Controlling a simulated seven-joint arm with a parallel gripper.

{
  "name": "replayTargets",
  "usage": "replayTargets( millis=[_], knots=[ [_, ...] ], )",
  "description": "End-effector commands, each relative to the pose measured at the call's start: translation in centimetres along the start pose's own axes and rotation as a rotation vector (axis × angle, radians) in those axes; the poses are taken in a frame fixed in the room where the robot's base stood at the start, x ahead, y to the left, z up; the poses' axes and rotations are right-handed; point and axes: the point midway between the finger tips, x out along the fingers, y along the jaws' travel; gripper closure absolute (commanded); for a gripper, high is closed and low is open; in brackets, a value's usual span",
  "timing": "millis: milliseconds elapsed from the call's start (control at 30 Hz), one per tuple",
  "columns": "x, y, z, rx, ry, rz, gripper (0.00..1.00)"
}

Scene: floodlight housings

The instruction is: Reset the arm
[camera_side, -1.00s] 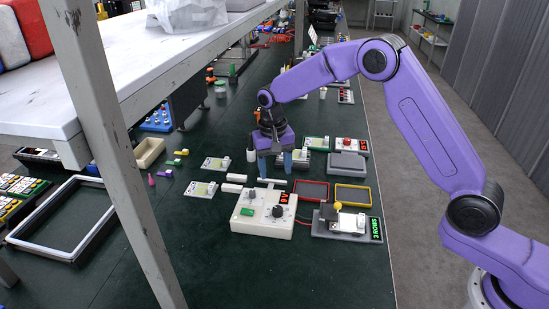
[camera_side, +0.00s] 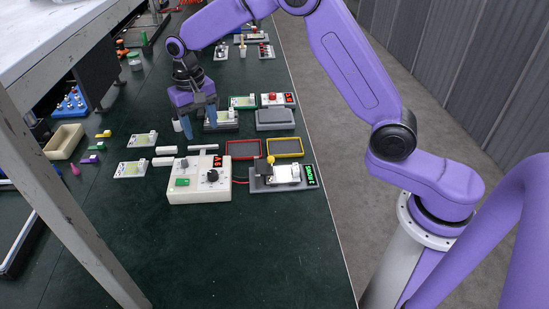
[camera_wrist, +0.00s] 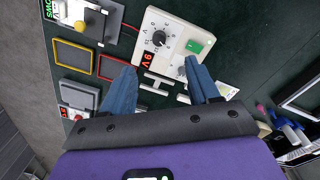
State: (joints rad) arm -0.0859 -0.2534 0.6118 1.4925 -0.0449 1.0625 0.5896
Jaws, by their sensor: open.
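My gripper (camera_side: 199,122) hangs over the green bench, behind the white control box (camera_side: 199,181) in the side view. Its two blue fingers are apart with nothing between them. In the wrist view the open fingers (camera_wrist: 158,72) point toward the control box (camera_wrist: 163,42), which has a dial, a green switch and a red display. White bars (camera_side: 203,148) lie behind the box in the side view. The fingers appear clear of the bench, though their exact height cannot be told.
A red frame (camera_side: 243,149) and a yellow frame (camera_side: 285,147) lie right of the gripper. A grey fixture (camera_side: 262,184) with a lit display is in front of them. A grey block (camera_side: 275,119) and small boards (camera_side: 136,169) lie around. A white shelf post (camera_side: 75,215) stands at left.

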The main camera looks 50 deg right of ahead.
Motion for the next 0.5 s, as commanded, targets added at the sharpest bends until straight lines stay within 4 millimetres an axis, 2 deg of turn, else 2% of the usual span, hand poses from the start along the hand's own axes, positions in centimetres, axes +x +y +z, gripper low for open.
replayTargets(
  millis=[233,500],
  knots=[
    [-2.6,0.2,6.2,-0.245,0.012,-0.013,0.40],
    [-4.3,2.3,13.5,-0.511,0.023,-0.025,0.40]
  ],
)
